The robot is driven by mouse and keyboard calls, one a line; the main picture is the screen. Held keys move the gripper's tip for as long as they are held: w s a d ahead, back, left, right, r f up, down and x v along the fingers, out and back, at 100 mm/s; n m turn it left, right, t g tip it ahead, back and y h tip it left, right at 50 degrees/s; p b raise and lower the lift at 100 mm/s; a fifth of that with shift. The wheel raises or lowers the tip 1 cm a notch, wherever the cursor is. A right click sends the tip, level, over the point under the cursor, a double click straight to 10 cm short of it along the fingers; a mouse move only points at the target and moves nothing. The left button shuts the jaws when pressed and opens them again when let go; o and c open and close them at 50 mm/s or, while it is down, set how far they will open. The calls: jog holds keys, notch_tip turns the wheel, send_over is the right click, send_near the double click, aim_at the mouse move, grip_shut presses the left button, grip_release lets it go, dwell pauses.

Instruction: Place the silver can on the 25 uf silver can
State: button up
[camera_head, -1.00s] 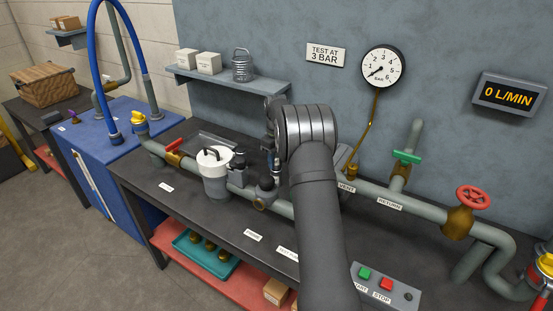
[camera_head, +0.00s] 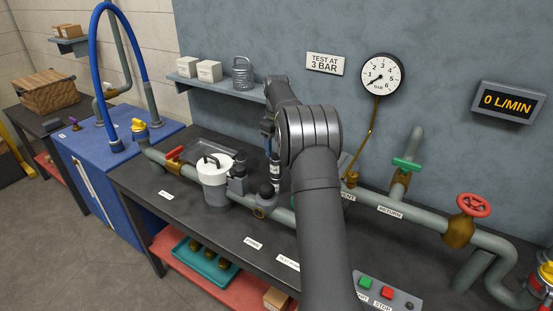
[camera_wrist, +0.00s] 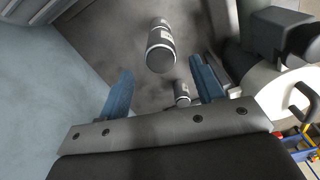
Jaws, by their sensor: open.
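Two silver cylindrical cans show in the wrist view. The larger-looking can (camera_wrist: 160,46) has a pale label and dark bands, and appears beyond the gap between my fingers. A smaller-looking can (camera_wrist: 182,93) is lower, close to my right finger. Their label text is too small to read, so I cannot tell which is the 25 uf can. My gripper (camera_wrist: 160,75) is open, its blue fingers apart with neither closed on a can. In the head view my arm hides much of the gripper, and a labelled silver cylinder (camera_head: 275,172) shows just left of the arm.
A white-lidded pot (camera_head: 214,168) stands left of the gripper on the dark bench (camera_head: 140,185). Grey pipes (camera_head: 385,207) with valves run along the bench. A button box (camera_head: 380,292) is at front right.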

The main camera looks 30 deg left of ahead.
aim_at(277, 166)
jog(key=shift+r, duration=1.55)
jog(key=shift+f, duration=0.1)
notch_tip(277, 166, down, 12)
jog(key=shift+f, duration=0.1)
jog(key=shift+r, duration=2.05)
jog(key=shift+f, duration=0.1)
